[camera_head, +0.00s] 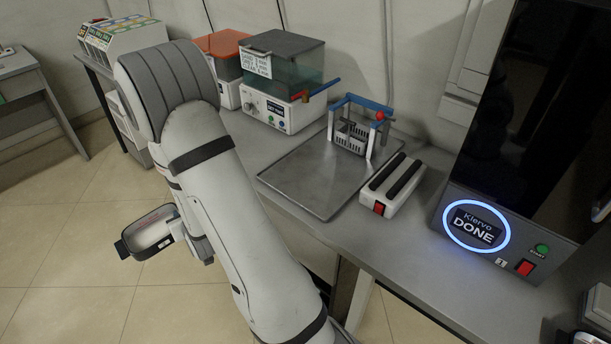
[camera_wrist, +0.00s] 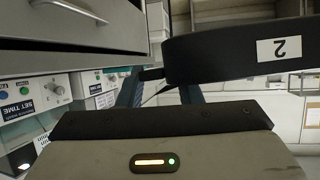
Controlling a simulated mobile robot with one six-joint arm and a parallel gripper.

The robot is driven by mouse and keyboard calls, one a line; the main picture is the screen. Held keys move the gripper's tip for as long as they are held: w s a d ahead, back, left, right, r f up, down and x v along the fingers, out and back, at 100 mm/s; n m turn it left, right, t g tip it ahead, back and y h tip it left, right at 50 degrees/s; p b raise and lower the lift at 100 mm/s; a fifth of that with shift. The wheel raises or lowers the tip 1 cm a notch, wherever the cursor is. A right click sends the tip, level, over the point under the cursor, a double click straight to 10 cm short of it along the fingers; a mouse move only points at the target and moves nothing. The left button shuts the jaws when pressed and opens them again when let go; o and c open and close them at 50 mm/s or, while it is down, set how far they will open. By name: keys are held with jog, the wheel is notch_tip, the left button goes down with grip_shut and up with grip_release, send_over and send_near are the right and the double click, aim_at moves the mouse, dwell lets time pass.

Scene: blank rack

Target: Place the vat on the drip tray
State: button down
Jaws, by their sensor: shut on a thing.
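The vat (camera_head: 152,233) is a shallow rectangular container with a dark rim, in the head view at lower left, out over the floor in front of the bench. In the wrist view its black side (camera_wrist: 225,62) carries a white label with a 2, which appears upside down. My gripper (camera_wrist: 160,92) is shut on the vat's near edge; my arm partly hides the grip in the head view. The drip tray (camera_head: 300,190) is a flat grey metal sheet with a low rim on the bench, to the right of my arm and apart from the vat.
A blue and grey rack (camera_head: 352,132) stands at the drip tray's far right. A white device with black bars (camera_head: 393,185) sits right of the tray. Two lidded machines (camera_head: 283,85) stand behind it. A printer reading DONE (camera_head: 475,228) is at right. The tray's front and middle are bare.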

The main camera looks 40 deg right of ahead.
jog(key=s+d+r+m+g+h+p, duration=0.1)
jog(key=d+r+m+h, duration=0.2)
jog(key=d, duration=0.4)
jog(key=s+d+r+m+g+h+p, duration=0.1)
jog(key=s+d+r+m+h, duration=0.15)
jog(key=d, duration=0.45)
notch_tip(320, 180, up, 5)
jog(key=m+g+h+p, duration=0.2)
jog(key=m+g+h, duration=0.3)
jog(key=m+g, duration=0.55)
send_over(317, 196)
notch_tip(317, 196, down, 4)
jog(key=shift+r+m+b, duration=0.1)
jog(key=shift+m+b, duration=0.2)
jog(key=shift+b, duration=0.15)
jog(key=shift+h, duration=0.25)
jog(key=shift+f, duration=2.25)
jog(key=c, duration=1)
grip_release()
